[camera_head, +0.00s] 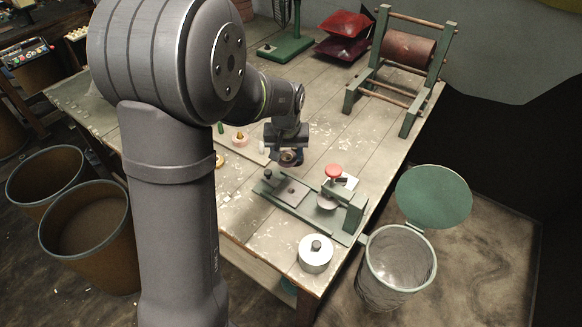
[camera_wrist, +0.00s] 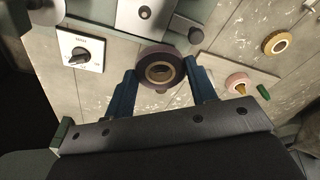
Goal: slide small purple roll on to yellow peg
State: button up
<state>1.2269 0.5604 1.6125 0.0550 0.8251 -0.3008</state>
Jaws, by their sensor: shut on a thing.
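The small purple roll (camera_wrist: 160,66) is dark, with a tan core. My gripper (camera_wrist: 161,85) is shut on it, with one blue finger on each side; the roll's hole faces the wrist camera. In the head view my gripper (camera_head: 288,158) is above the table, beside the green fixture, with the roll small and dark. A yellow peg (camera_head: 240,135) stands inside a pink roll at the left of the gripper; the peg (camera_wrist: 240,90) also shows in the wrist view, right of the held roll. A small tan bit just below the held roll is mostly hidden and unclear.
A green peg (camera_head: 221,128) stands near the pink roll (camera_wrist: 238,80). A yellow roll (camera_wrist: 276,42) lies apart. The green fixture (camera_head: 328,220) has a red knob (camera_head: 333,171). A metal canister (camera_head: 315,253) stands near the front edge. Bins stand on the floor on both sides.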

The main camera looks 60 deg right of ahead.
jog(key=w+d, duration=0.5)
jog(key=w, duration=0.6)
send_over(239, 132)
jog(key=shift+s+f, duration=0.15)
jog(key=shift+f, duration=0.35)
jog(key=shift+a+f, duration=0.1)
jog(key=shift+f, duration=1.8)
notch_tip(239, 132, down, 3)
jog(key=shift+f, duration=0.15)
jog(key=o, duration=1.5)
